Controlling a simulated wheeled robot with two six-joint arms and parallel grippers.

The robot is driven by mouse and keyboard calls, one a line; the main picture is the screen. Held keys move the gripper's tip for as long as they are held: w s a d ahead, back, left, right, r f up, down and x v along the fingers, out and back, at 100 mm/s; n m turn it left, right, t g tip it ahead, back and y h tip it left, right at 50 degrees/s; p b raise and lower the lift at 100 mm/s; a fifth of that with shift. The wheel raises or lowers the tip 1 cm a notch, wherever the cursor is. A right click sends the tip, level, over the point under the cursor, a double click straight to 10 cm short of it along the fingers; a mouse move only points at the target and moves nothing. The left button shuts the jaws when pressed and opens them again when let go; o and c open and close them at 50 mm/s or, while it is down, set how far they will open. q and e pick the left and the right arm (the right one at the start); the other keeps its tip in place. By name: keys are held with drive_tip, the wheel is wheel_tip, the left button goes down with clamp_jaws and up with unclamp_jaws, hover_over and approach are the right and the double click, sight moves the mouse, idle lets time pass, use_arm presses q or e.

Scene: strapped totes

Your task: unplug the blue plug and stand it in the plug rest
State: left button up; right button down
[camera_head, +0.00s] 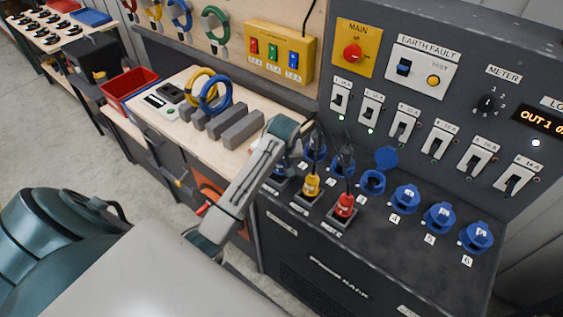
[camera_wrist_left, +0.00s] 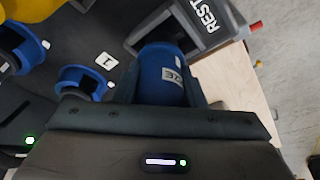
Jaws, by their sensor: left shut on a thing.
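The blue plug (camera_wrist_left: 162,72) with a pale label is between the fingers of my left gripper (camera_wrist_left: 150,112) in the wrist view. In the head view, my left gripper (camera_head: 288,148) is at the rack's left end, and the blue plug (camera_head: 279,171) shows just below it. The grey plug rest marked REST (camera_wrist_left: 187,24) is right at the plug's far end in the wrist view. I cannot tell whether the plug is seated in it or just over it. The blue socket by label 1 (camera_wrist_left: 85,80) is beside the plug. My right gripper is not in view.
A yellow plug (camera_head: 311,186) and a red plug (camera_head: 344,206) stand in square holders nearby, with dark cords rising. Blue sockets (camera_head: 405,198) line the rack top. Grey blocks (camera_head: 241,132) and cable coils (camera_head: 215,95) lie on the wooden bench to the left.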

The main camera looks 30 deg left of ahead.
use_arm(q)
drive_tip(key=shift+f, duration=0.4)
drive_tip(key=o, duration=1.1)
drive_tip(key=shift+o, duration=0.2)
drive_tip(key=shift+r, duration=0.15)
